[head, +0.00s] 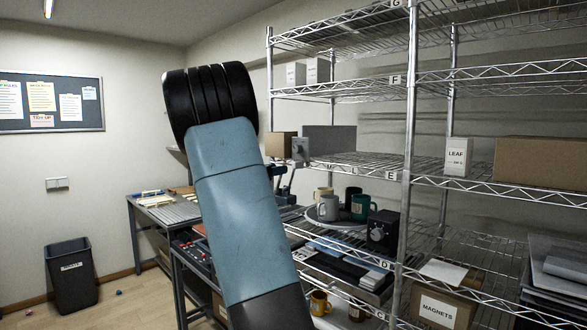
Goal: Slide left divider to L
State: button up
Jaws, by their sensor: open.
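A grey upright panel (329,139) stands on the shelf level labelled E, behind a small grey box with a dark knob (300,150); I cannot tell whether the panel is a divider. My blue-grey arm with its black ribbed joint rises through the middle and covers part of the bench and the shelves behind it. My gripper's fingers do not show.
A wire shelf rack (408,150) fills the right side, holding mugs (327,207), a cardboard box (541,162), a LEAF box (457,157) and a MAGNETS box (437,311). A cluttered workbench (131,214) stands behind my arm. A black bin (72,277) stands at left.

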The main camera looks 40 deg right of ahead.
aim_at(293, 167)
jog(key=d, duration=1)
jog(key=shift+w+d, duration=0.25)
jog(key=shift+w, duration=0.15)
jog(key=shift+c, duration=0.3)
grip_shut()
